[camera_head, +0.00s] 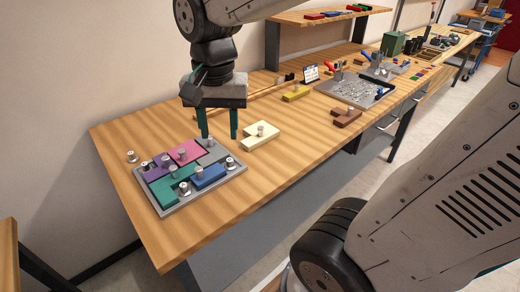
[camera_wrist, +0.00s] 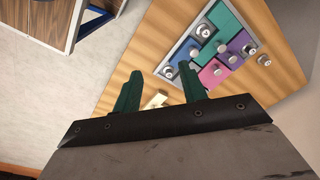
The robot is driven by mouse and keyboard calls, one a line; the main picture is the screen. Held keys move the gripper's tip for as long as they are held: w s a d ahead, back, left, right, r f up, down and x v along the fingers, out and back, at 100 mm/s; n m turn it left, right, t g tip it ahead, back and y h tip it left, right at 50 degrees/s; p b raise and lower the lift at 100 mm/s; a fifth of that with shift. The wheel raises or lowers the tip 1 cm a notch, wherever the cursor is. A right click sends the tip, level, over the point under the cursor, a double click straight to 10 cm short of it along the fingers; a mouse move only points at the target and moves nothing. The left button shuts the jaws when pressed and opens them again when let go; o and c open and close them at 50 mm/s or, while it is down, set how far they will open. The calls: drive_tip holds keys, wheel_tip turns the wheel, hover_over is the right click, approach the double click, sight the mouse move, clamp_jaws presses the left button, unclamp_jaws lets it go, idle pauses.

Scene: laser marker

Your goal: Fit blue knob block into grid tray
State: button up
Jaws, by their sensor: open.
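The blue knob block (camera_head: 209,178) lies in the grid tray (camera_head: 222,179) along its front right side, with its metal knob up. Whether it sits fully down, I cannot tell. In the wrist view the blue block (camera_wrist: 204,31) shows near the top. The tray also holds teal (camera_head: 172,190), pink (camera_head: 185,152) and purple (camera_head: 157,171) knob blocks. My gripper (camera_head: 219,136) is open and empty, fingers pointing down, above and behind the tray's right end. It also shows in the wrist view (camera_wrist: 159,71), apart from the blue block.
A cream knob block (camera_head: 261,137) lies on the table right of my gripper. A yellow block (camera_head: 297,93) and a brown block (camera_head: 346,118) lie farther right, near a grey parts tray (camera_head: 381,91). Bare wood lies in front of the cream block.

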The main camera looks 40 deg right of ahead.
drive_tip(key=s+d+n, duration=0.1)
drive_tip(key=s+n, duration=0.7)
drive_tip(key=s, duration=0.3)
drive_tip(key=shift+s+d+f+t, duration=0.15)
drive_tip(key=shift+s+d+t, duration=0.15)
drive_tip(key=shift+s, duration=0.1)
idle(0.4)
